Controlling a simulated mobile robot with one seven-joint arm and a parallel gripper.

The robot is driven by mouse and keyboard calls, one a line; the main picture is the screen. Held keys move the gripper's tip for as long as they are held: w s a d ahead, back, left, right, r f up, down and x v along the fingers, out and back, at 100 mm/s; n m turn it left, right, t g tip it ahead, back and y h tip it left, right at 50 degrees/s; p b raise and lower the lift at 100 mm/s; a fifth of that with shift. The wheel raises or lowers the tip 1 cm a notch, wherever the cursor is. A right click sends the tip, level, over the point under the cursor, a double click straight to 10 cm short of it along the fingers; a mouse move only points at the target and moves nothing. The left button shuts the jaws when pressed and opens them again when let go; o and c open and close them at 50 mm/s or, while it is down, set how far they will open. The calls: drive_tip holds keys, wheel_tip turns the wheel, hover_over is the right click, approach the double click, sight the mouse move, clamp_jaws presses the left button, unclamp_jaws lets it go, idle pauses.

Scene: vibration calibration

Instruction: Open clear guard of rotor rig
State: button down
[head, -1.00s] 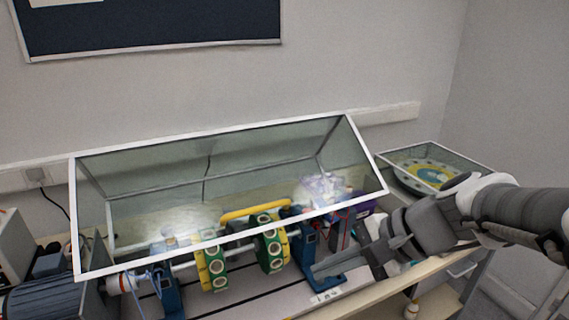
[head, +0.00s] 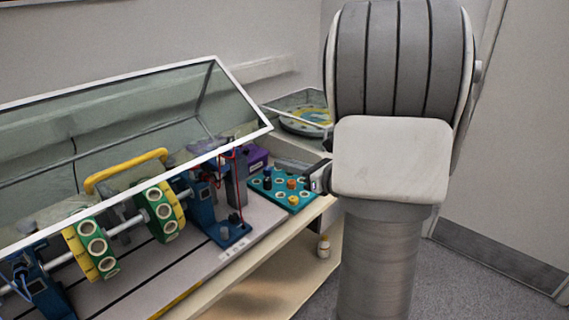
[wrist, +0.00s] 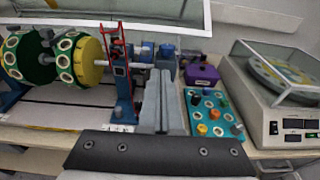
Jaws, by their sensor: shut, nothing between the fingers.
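The clear guard (head: 110,125) of the rotor rig has a white frame and stands tilted up, its open underside facing forward. Its white edge also shows at the top of the wrist view (wrist: 110,20). Below it the rotor rig (head: 130,228) is exposed at the front, with yellow-and-green discs on a shaft between blue supports. A yellow bar (head: 125,171) shows behind the discs. In the wrist view my gripper (wrist: 166,75) is shut and empty, in front of the rig's right end and apart from the guard. In the head view my arm hides most of the gripper.
A teal board with knobs (head: 284,188) lies right of the rig, beside a purple box (head: 253,158). A balance-like device with a clear cover (wrist: 272,95) stands further right. A small bottle (head: 323,246) is on the lower shelf. Floor at right is open.

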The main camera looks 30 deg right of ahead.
drive_tip(key=w+a+r, duration=0.1)
drive_tip(key=w+a, duration=0.2)
drive_tip(key=w, duration=0.6)
drive_tip(key=shift+r+p, duration=0.15)
drive_tip(key=shift+p, duration=0.15)
drive_tip(key=shift+r, duration=0.1)
